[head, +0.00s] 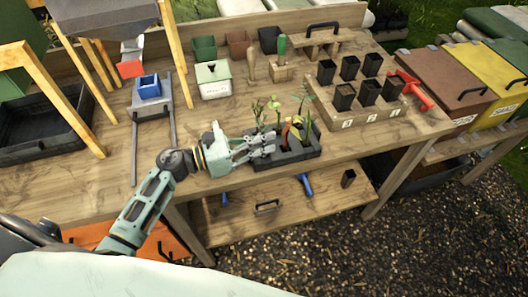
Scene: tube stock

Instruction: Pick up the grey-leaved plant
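Several small plants stand in a dark tray (308,154) near the front edge of the wooden bench. One slender plant (258,110) on the left looks dull green-grey, but I cannot tell for sure which plant is the grey-leaved one. My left gripper (268,145) reaches in from the left, at the tray's left part and low beside the plant stems. Its fingers overlap the tray and stems, so whether they are apart or closed on a stem is unclear. My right gripper is not in view.
A wooden block (375,115) with several black pots stands right of the tray. A red tool (412,90) lies at its right end. A white-green box (213,80) and a blue container (149,87) stand farther back. Bare bench lies behind my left gripper.

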